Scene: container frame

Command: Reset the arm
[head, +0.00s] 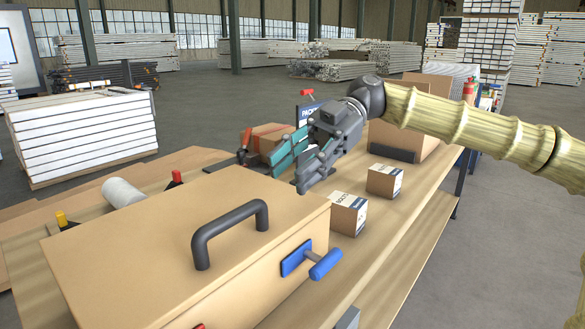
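My arm (470,125) reaches in from the right edge of the head view, over the wooden workbench. My gripper (285,173) points down and left, above and behind the right far corner of a large tan box (150,240). Its two teal-padded fingers stand apart, and I see nothing held between them. The large box has a dark handle (230,228) on top and a blue T-shaped latch (312,260) on its right side.
Two small cartons (347,214) (384,181) stand on the workbench (400,232) right of the gripper. A brown package (268,138) lies behind it. A white roll (122,193) and clamps are at the left. The bench's right front strip is mostly clear.

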